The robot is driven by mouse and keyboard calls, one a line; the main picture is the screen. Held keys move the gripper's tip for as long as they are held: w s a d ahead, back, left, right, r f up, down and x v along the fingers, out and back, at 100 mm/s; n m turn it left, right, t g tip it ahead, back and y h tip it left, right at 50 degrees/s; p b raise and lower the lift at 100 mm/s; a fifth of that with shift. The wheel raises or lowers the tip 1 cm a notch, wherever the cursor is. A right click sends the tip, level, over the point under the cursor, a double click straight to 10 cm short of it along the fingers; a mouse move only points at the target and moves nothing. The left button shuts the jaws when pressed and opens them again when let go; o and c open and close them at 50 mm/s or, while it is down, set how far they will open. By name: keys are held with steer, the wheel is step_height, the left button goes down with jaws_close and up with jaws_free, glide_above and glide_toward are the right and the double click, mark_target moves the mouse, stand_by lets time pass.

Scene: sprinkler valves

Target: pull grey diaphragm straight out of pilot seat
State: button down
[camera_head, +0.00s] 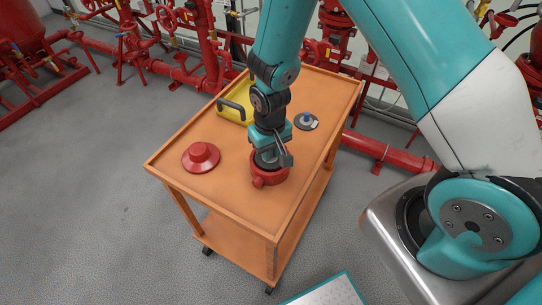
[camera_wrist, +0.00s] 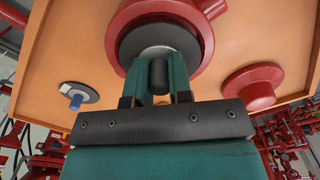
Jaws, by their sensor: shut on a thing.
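The grey diaphragm (camera_wrist: 139,33) is a dark round disc with a lighter middle and a dark stub. It sits within the red ring of the pilot seat (camera_wrist: 202,22); I cannot tell whether it is fully seated or slightly raised. My gripper (camera_wrist: 158,76) points down over it, its two teal fingers shut on the dark stub. In the head view the red pilot body (camera_head: 269,180) stands on the cart top below my gripper (camera_head: 267,155). The diaphragm is mostly hidden there by my gripper.
The orange cart (camera_head: 215,193) also carries a red flanged cover (camera_head: 201,157) at left, a grey disc with a blue stem (camera_head: 306,121) at right, and a yellow case (camera_head: 236,100) with a dark handle behind. Red pipes (camera_head: 385,152) run beyond the cart.

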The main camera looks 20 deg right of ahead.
steer(key=shift+r, duration=0.25)
steer(key=shift+r+p, duration=2.15)
steer(key=shift+r, duration=0.4)
